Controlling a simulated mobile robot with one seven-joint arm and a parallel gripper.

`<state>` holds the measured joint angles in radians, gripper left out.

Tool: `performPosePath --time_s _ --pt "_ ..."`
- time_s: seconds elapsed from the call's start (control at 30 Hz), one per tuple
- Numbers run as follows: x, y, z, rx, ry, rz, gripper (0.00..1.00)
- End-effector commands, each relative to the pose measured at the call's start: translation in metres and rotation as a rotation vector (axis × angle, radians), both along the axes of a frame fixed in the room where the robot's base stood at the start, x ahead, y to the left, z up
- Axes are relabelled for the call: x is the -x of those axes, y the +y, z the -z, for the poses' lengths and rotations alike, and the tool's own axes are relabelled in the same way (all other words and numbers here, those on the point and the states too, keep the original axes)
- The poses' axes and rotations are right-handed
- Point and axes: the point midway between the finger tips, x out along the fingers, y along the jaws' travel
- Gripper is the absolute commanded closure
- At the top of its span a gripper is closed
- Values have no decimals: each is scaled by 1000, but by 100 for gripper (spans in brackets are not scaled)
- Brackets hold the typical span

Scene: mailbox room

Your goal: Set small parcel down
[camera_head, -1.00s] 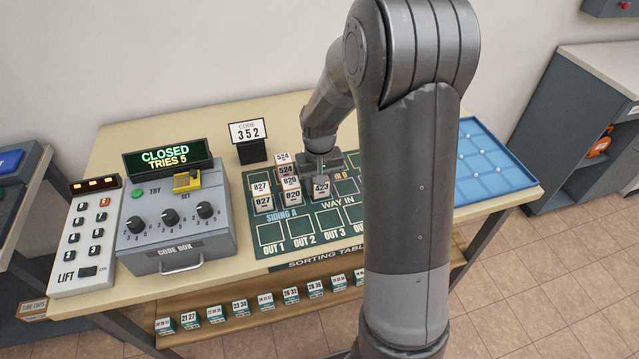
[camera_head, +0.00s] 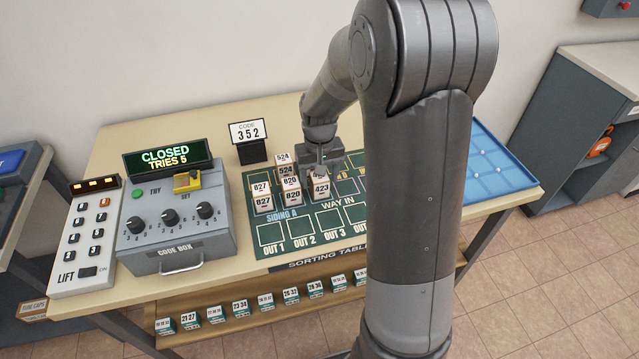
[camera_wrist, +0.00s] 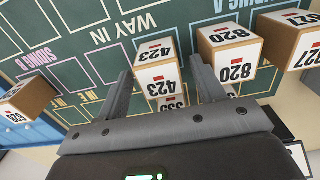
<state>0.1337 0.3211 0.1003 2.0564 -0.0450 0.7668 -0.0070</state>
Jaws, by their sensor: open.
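The small parcel marked 423 (camera_head: 321,190) is a box with a white label face and cardboard sides. It stands on the green sorting mat (camera_head: 270,232), at the right of the grouped parcels. My gripper (camera_head: 322,166) is open just above and behind it. In the wrist view, parcel 423 (camera_wrist: 157,78) shows between the two spread fingers, with a gap to the right finger; contact with the left finger is unclear. Another parcel (camera_wrist: 172,103) shows partly behind it. Parcel 820 (camera_wrist: 228,58) stands close to the right finger.
Parcels 827 (camera_head: 263,203) and 820 (camera_head: 289,198) stand left of 423, with 524 (camera_head: 286,172) behind. The OUT squares in front are empty. The code box (camera_head: 175,235) stands left, a blue tray (camera_head: 490,165) right. Another parcel (camera_wrist: 25,100) shows at the wrist view's left.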

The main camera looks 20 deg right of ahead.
Motion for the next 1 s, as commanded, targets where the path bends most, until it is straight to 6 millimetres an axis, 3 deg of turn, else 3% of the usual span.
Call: performPosePath --time_s 0.1,0.3,0.6,0.77,1.0 --pt "-1 0 -29 1 -6 0 38" --pt "-1 0 -68 1 -4 0 38" --pt "6 1 -97 3 -15 0 38" --pt "32 5 -127 14 -76 -1 38" --pt "92 13 -171 25 -199 -2 38"
